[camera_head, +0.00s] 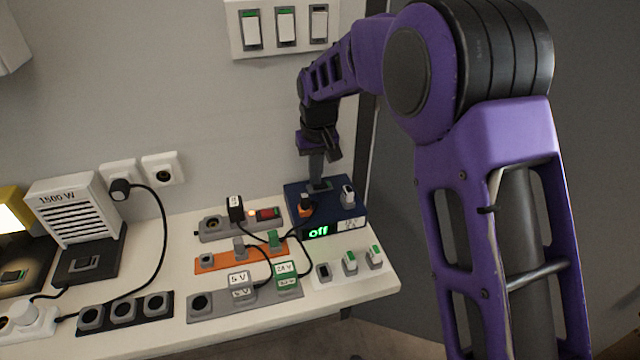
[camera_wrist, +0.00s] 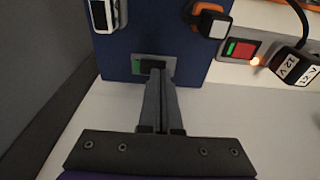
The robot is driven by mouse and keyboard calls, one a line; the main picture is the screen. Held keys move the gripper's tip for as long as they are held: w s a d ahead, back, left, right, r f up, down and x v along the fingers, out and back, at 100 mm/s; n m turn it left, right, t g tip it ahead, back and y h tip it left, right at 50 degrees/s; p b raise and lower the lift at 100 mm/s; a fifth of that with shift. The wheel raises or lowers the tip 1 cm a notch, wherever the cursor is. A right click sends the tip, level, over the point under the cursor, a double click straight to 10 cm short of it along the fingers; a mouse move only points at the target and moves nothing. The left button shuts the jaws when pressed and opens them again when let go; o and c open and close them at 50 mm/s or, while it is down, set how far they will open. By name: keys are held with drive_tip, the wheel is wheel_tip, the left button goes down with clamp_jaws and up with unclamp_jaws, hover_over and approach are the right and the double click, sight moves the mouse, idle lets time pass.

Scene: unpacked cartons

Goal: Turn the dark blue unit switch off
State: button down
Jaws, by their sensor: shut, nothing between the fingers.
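The dark blue unit (camera_head: 335,222) stands at the right end of the table, with a green lit "off" display on its front. In the wrist view its top face (camera_wrist: 120,63) shows a grey-framed rocker switch (camera_wrist: 138,66) with a green part visible at its left end. My gripper (camera_head: 318,184) is shut and empty, pointing down at this switch. In the wrist view its fingertips (camera_wrist: 157,72) are at the switch and cover part of it; I cannot tell whether they touch. An orange plug (camera_head: 305,205) and a white-topped plug (camera_head: 347,195) sit on the unit.
Left of the unit are a grey strip with a red switch (camera_head: 267,213), an orange strip (camera_head: 215,262) and a grey strip with adapters (camera_head: 237,285). Black cables run among them. A white switch panel (camera_head: 350,262) lies in front. Wall switches (camera_head: 285,27) are above.

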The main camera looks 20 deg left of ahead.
drive_tip(key=shift+f, duration=0.25)
drive_tip(key=shift+r, duration=0.1)
drive_tip(key=shift+r+p, duration=2.65)
drive_tip(key=shift+r, duration=0.75)
drive_tip(key=shift+r, duration=0.1)
